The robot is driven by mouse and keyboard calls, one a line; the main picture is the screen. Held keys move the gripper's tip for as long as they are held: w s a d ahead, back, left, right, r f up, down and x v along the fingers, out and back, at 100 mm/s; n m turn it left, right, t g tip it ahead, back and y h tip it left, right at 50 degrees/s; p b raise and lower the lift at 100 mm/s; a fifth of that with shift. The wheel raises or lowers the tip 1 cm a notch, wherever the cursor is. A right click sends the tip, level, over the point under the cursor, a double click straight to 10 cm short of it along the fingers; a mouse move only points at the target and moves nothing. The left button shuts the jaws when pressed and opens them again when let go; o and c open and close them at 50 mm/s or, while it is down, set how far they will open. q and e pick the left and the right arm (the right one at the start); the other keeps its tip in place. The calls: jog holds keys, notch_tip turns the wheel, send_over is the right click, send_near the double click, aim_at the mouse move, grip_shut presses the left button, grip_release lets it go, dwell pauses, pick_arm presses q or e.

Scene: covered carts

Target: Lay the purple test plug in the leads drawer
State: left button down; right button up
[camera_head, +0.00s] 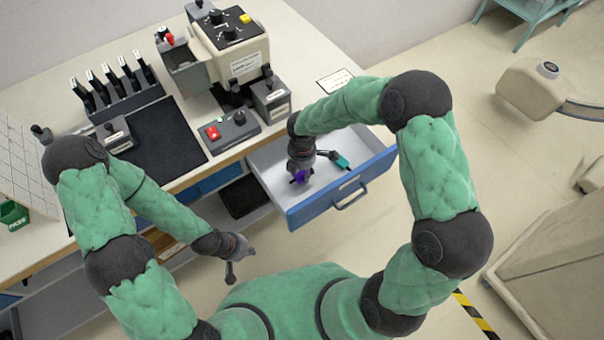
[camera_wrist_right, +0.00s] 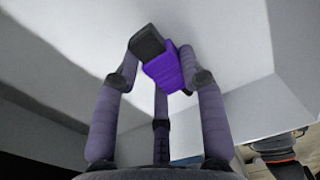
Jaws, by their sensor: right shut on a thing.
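The purple test plug (camera_head: 301,176) is between the fingers of my right gripper (camera_head: 298,174), inside the open drawer (camera_head: 331,201) with a blue front and pale inside. In the right wrist view the plug (camera_wrist_right: 164,72) is purple with a dark end, and the fingers (camera_wrist_right: 160,75) are shut on it from both sides. The pale drawer surface lies close behind it; I cannot tell whether the plug touches it. My left gripper (camera_head: 230,274) hangs empty in front of the bench, left of the drawer; its finger opening is unclear.
A teal plug-like piece (camera_head: 342,161) lies in the drawer, right of my right gripper. The bench carries a cream tester (camera_head: 234,52), a grey box with a red switch (camera_head: 229,132), a black mat (camera_head: 165,145) and a rack of black-handled leads (camera_head: 120,92).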

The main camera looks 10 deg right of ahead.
aim_at(302, 172)
jog(key=shift+f, duration=0.7)
jog(key=shift+f, duration=0.1)
jog(key=shift+f+b, duration=0.3)
jog(key=o, duration=1.1)
jog(key=shift+o, duration=0.2)
notch_tip(302, 172, up, 13)
jog(key=p, duration=0.5)
jog(key=shift+f, duration=0.1)
